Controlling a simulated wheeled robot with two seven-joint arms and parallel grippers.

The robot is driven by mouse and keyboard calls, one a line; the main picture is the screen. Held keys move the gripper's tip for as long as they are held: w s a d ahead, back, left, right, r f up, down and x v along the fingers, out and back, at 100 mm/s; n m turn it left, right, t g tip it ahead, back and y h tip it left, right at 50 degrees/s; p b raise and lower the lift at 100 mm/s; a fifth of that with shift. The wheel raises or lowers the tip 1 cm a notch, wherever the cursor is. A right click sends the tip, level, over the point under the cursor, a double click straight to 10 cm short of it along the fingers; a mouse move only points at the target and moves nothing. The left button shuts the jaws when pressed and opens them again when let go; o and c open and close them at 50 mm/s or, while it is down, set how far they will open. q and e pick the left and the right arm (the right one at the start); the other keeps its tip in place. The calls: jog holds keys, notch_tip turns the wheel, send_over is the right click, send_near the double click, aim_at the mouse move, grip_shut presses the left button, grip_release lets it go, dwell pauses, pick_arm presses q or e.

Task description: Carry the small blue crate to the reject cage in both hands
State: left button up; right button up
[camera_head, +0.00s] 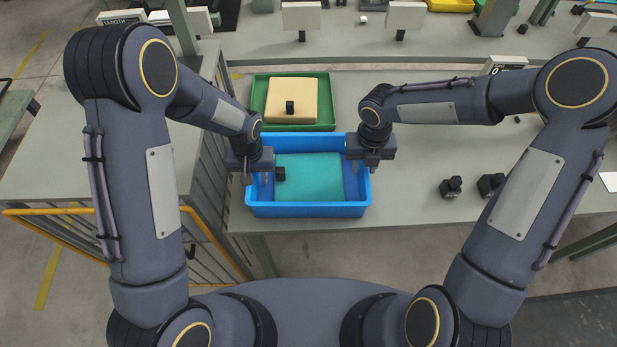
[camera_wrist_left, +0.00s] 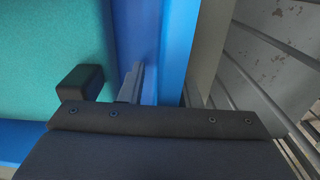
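The small blue crate (camera_head: 308,210) stands near the table's front edge. A teal slab (camera_head: 315,180) lies in it; a small black block (camera_head: 280,174) shows at the slab's left side, and also in the left wrist view (camera_wrist_left: 80,83). My left gripper (camera_head: 258,179) is at the crate's left wall, its fingers apart; one finger (camera_wrist_left: 131,83) is inside the wall in the left wrist view, with a gap visible. I see no reject cage that I can identify.
A green tray (camera_head: 325,121) with a cream block (camera_head: 305,96) sits just behind the crate. Small black blocks (camera_head: 451,188) stand to the right on the table (camera_head: 415,190). A yellow-railed frame (camera_head: 50,211) stands at the left.

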pick_arm(q)
jog(key=shift+f, duration=0.4)
pick_arm(e)
jog(key=shift+f, duration=0.4)
pick_arm(q)
grip_shut()
pick_arm(e)
grip_shut()
pick_arm(q)
jog(key=shift+r, duration=0.1)
